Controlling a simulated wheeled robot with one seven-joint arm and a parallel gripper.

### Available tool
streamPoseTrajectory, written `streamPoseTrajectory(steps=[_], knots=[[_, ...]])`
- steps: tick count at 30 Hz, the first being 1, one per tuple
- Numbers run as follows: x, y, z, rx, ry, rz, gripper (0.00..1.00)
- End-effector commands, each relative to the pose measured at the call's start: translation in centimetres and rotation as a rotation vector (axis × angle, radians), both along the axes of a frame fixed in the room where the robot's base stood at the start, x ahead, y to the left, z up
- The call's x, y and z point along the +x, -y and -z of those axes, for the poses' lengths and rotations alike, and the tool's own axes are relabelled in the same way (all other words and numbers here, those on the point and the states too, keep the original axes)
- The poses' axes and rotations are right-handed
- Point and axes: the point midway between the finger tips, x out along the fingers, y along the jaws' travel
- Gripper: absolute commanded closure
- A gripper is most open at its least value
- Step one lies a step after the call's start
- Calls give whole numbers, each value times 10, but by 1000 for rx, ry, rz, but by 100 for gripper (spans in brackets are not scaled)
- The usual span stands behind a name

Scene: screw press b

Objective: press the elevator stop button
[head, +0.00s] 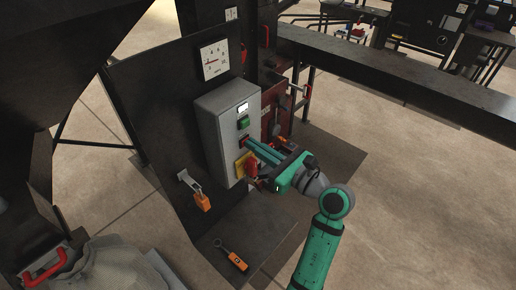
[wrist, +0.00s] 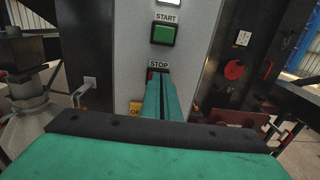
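A grey control box (head: 213,125) is fixed to a dark upright panel. In the wrist view its face carries a green START button (wrist: 163,33) with a STOP label (wrist: 158,64) below it. The stop button (head: 244,139) is a small red patch at my fingertips, mostly hidden by them. My gripper (head: 250,143) has its teal fingers together, with a thin dark line between them and nothing held. The fingertips (wrist: 159,76) are right at the stop button, just under its label. I cannot tell whether they touch it or whether it is pushed in.
A red rotary handle on a yellow plate (head: 240,165) sits just below my fingers. A dial gauge (head: 214,59) is above the box. An orange padlock (head: 202,202) hangs at lower left, and an orange tag (head: 237,262) lies below. Open floor (head: 420,190) is at right.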

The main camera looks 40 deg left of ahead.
Motion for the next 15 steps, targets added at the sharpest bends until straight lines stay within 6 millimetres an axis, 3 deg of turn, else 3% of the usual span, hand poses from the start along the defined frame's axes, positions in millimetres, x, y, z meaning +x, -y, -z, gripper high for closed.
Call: streamPoseTrajectory(steps=[1, 7, 11, 15], knots=[[-6, -12, 1, -2, 0, -22, 100], [-6, -7, 0, 0, 0, -20, 100], [-7, 9, 0, 0, -1, -17, 100], [-7, 39, -1, 3, -1, -6, 100]])
